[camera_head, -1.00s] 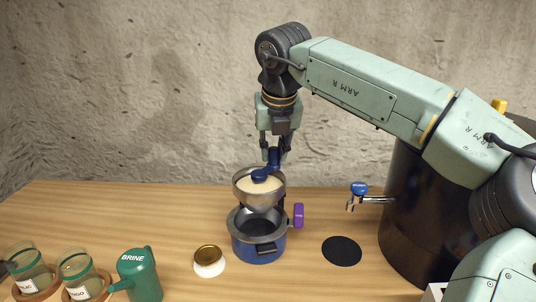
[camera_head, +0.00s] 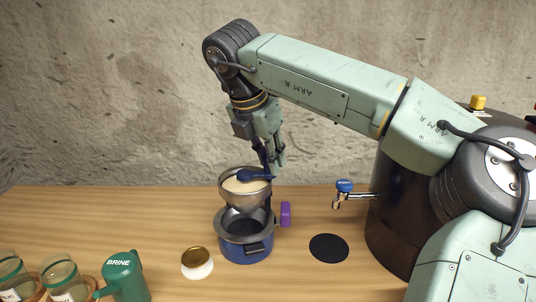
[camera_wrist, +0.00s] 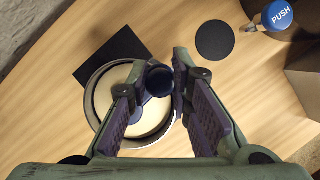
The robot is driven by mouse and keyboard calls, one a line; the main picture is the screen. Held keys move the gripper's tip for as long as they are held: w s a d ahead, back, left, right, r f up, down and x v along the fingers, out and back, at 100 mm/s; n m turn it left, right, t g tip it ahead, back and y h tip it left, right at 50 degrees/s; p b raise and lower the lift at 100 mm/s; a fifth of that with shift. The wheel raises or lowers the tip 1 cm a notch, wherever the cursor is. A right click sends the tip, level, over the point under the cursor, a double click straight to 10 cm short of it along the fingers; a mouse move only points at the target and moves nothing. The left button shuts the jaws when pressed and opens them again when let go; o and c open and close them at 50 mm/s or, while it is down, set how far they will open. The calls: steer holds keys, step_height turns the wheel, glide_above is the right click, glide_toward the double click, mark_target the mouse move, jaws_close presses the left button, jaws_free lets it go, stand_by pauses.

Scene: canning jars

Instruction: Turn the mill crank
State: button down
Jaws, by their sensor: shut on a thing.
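The mill has a steel funnel hopper (camera_head: 245,194) filled with pale matter, above a blue base (camera_head: 246,248). A dark blue crank (camera_head: 254,175) lies across the hopper top, its arm pointing right from the hub. My gripper (camera_head: 271,165) reaches down from above, tilted, and is shut on the crank's upright knob at the hopper's right rim. In the wrist view the round blue knob (camera_wrist: 158,80) sits between my two fingers, with the hopper (camera_wrist: 98,105) below. The fingers hide part of the crank arm and the knob's sides.
A purple knob (camera_head: 285,214) sticks out at the mill's right. A black disc (camera_head: 329,248) and a blue-topped tap (camera_head: 344,187) are farther right. A gold-lidded white jar (camera_head: 197,262), green brine can (camera_head: 124,276) and glass jars (camera_head: 63,280) stand left.

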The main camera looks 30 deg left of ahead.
steer(key=shift+s+d+m, duration=0.1)
steer(key=shift+s+m, duration=0.05)
steer(key=shift+m, duration=0.25)
stand_by(0.3)
steer(key=c, duration=1.4)
jaws_free()
steer(key=shift+c, duration=0.2)
steer(key=shift+s+r, duration=0.1)
steer(key=shift+s+r, duration=0.15)
steer(key=shift+r, duration=0.15)
steer(key=s+a, duration=0.2)
steer(key=s, duration=0.9)
steer(key=shift+s+a+r, duration=0.2)
steer(key=shift+s+a, duration=0.2)
